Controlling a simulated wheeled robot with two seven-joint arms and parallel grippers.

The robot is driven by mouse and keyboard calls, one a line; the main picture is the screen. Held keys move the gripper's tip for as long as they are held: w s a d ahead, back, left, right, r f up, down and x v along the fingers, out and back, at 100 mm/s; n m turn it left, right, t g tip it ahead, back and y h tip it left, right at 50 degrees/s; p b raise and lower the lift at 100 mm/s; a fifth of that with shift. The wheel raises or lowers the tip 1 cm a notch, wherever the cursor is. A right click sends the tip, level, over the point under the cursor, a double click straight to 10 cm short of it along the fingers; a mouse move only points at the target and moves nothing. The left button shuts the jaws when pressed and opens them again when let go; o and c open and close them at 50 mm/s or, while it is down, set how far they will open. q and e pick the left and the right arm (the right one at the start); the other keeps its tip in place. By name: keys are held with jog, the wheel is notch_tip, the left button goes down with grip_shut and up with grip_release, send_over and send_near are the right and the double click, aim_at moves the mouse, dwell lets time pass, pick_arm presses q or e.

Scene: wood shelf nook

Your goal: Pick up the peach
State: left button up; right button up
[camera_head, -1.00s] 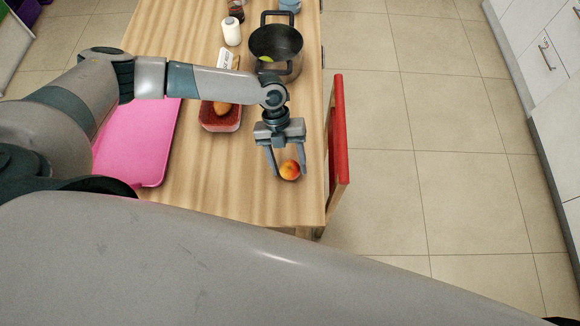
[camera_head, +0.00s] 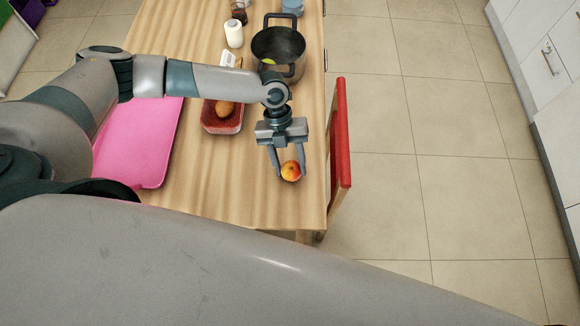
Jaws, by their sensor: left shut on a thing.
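The peach (camera_head: 291,171) is orange-yellow with a red blush. It is at the near right part of the wooden table, between the fingertips of my left gripper (camera_head: 290,174). My left gripper points down and is shut on the peach, with a finger on each side of it. I cannot tell whether the peach touches the table or is slightly above it. My right gripper is not in view.
A red container (camera_head: 222,117) with a brownish round item stands left of the gripper. A dark pot (camera_head: 279,45) with something green inside is behind. A pink tray (camera_head: 135,150) lies left. A red-backed chair (camera_head: 341,135) stands at the right edge. The near table is clear.

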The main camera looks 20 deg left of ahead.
pick_arm(q)
notch_tip(320, 180, up, 2)
jog(key=shift+r+b, duration=0.1)
jog(key=shift+b, duration=0.55)
jog(key=s+a+r+b, duration=0.3)
jog(key=s+a+r, duration=0.4)
jog(key=s, duration=0.2)
jog(key=shift+a+r+b, duration=0.2)
jog(key=shift+r+b, duration=0.05)
jog(key=shift+b, duration=0.05)
jog(key=w+n+t+y, duration=0.3)
jog(key=w+n, duration=0.5)
jog(key=n, duration=0.9)
jog(key=w+r+n+t+y+b, duration=0.1)
jog(key=w+n+t+y, duration=0.2)
jog(key=w+n, duration=0.6)
jog(key=n+t, duration=0.2)
jog(key=n, duration=0.5)
jog(key=shift+r+n, duration=0.3)
jog(key=shift+n, duration=0.1)
